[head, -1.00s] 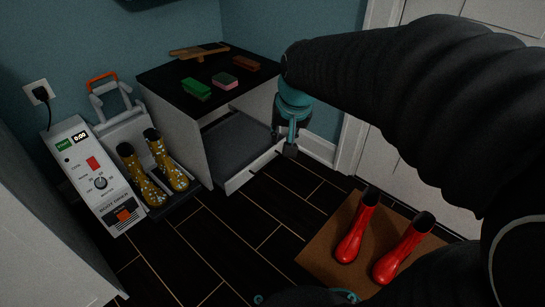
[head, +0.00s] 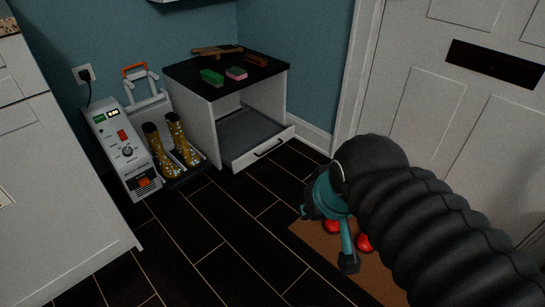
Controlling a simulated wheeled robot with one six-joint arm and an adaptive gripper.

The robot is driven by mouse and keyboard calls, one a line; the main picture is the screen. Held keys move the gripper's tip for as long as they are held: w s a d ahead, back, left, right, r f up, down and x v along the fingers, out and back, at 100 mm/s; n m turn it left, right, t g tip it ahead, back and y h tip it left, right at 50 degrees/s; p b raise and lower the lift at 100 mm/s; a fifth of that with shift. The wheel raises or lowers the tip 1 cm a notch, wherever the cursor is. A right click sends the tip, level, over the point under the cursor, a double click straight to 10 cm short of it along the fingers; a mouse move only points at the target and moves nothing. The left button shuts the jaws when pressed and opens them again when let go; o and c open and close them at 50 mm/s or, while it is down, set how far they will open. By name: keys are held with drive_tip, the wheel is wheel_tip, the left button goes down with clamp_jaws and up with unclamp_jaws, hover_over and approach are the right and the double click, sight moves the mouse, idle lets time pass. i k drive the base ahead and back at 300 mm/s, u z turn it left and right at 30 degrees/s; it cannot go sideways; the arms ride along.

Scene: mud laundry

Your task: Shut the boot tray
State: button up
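One teal finger with a dark tip hangs down. The other finger is not clear, so I cannot tell the opening.
A green brush (head: 212,77), a pink sponge (head: 236,73) and other pieces lie on the black cabinet top. Yellow boots (head: 184,146) stand beside a boot dryer (head: 122,150) on the left. Red boots, partly hidden, stand on the brown mat (head: 318,247). Dark floor in front is clear.

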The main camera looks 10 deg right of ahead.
sight(245, 136)
drive_tip(key=u, duration=0.45)
drive_tip(key=i, duration=1.9)
drive_tip(key=z, duration=0.65)
